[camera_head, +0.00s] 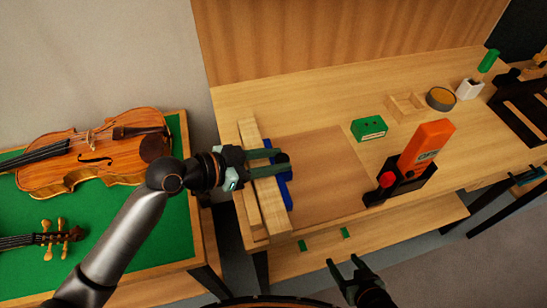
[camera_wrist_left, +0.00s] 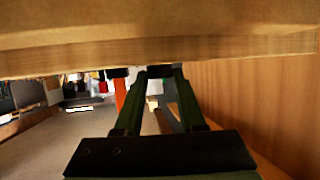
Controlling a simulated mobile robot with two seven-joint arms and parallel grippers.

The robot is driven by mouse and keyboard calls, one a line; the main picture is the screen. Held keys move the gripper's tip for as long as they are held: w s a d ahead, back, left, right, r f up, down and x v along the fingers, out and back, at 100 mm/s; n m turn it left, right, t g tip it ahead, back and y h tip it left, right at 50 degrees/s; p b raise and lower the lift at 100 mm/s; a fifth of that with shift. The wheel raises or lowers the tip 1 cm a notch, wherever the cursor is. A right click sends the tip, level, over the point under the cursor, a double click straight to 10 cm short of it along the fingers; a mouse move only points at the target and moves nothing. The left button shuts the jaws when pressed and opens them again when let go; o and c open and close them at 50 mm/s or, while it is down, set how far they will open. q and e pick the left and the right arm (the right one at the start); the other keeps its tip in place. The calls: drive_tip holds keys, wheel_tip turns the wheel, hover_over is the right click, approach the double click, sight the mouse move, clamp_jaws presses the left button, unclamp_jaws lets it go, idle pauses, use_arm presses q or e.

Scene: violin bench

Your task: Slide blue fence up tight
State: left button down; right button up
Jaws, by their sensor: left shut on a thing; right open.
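The blue fence (camera_head: 288,196) shows as a narrow blue strip between the wooden rails (camera_head: 269,205) on its left and the brown panel (camera_head: 328,170) on its right. My left gripper (camera_head: 284,164) reaches over the rails from the left and is shut on a small dark part at the blue fence, partly hidden by the fingers. In the left wrist view the fingertips (camera_wrist_left: 160,72) close together on a dark piece; no blue shows there. My right gripper (camera_head: 345,272) is open and empty in front of the bench's lower shelf.
An orange tool (camera_head: 425,145) stands in a black holder right of the panel. A green box (camera_head: 369,129), a wooden tray (camera_head: 405,106) and a round tin (camera_head: 440,98) sit behind. A violin (camera_head: 95,155) lies on green cloth at left.

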use_arm(q)
drive_tip(key=shift+a, duration=0.2)
idle(0.3)
drive_tip(key=c, duration=0.5)
unclamp_jaws()
drive_tip(key=shift+s, duration=0.1)
drive_tip(key=b+v, duration=0.1)
drive_tip(key=v, duration=1.1)
drive_tip(key=shift+s+b, duration=0.15)
drive_tip(key=shift+b, duration=0.2)
drive_tip(key=shift+s+a, duration=0.1)
drive_tip(key=shift+a, duration=0.05)
